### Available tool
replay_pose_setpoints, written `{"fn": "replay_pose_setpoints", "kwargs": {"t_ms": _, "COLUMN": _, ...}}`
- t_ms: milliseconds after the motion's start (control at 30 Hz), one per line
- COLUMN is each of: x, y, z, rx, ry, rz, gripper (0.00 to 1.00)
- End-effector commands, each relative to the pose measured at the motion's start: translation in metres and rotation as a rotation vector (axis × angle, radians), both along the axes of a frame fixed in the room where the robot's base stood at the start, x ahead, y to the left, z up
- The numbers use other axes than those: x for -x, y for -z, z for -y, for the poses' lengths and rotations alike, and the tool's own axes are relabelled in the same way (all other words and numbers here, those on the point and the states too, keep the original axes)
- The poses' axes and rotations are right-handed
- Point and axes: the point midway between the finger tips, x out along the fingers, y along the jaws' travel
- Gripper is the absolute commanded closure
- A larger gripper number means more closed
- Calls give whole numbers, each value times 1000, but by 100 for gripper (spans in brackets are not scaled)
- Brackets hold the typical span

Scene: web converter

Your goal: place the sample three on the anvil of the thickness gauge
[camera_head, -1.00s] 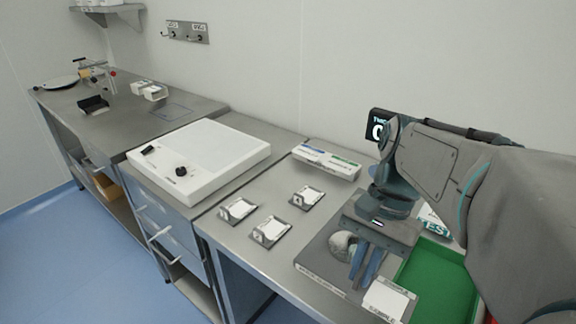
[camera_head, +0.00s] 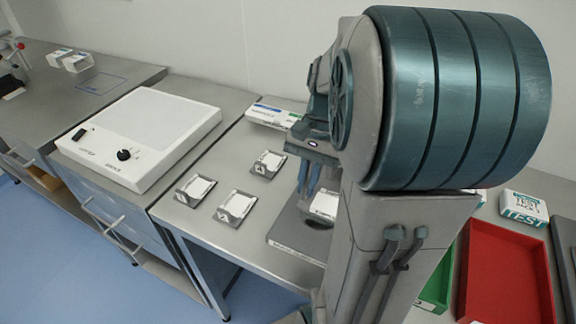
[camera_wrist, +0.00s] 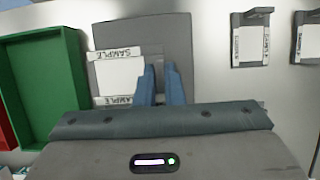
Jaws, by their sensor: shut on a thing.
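My gripper (camera_head: 308,185) is shut on the upright tab of a sample (camera_head: 325,205), a grey holder with a white card. In the wrist view the blue fingers (camera_wrist: 160,80) meet the side of this sample (camera_wrist: 120,76). Its side labels read SAMPLE; I cannot read its number. It is over the grey base of the thickness gauge (camera_head: 288,226), which also shows in the wrist view (camera_wrist: 180,40). The round anvil (camera_head: 318,223) is a dark shape just under the sample, partly hidden. I cannot tell whether they touch. My arm hides the gauge's upper part.
Three similar samples (camera_head: 195,190) (camera_head: 236,206) (camera_head: 268,163) lie left of the gauge. A white light box (camera_head: 140,135) stands farther left. A labelled white box (camera_head: 268,115) lies behind. A green tray (camera_head: 436,285), red tray (camera_head: 505,270) and TEST box (camera_head: 523,208) are at right.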

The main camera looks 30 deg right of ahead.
Motion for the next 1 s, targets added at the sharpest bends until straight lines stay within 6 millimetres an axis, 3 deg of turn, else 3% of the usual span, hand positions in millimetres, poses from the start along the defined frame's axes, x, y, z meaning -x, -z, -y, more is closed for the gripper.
{"fn": "replay_pose_setpoints", "kwargs": {"t_ms": 200, "x": -22, "y": 14, "z": 10, "rx": 1, "ry": 1, "rz": -1, "gripper": 100}}
{"fn": "replay_pose_setpoints", "kwargs": {"t_ms": 367, "x": -25, "y": 22, "z": 11, "rx": -1, "ry": 1, "rz": -2, "gripper": 100}}
{"fn": "replay_pose_setpoints", "kwargs": {"t_ms": 600, "x": -25, "y": 54, "z": 11, "rx": -2, "ry": 1, "rz": -3, "gripper": 100}}
{"fn": "replay_pose_setpoints", "kwargs": {"t_ms": 1000, "x": -25, "y": 60, "z": 11, "rx": 0, "ry": 1, "rz": 0, "gripper": 100}}
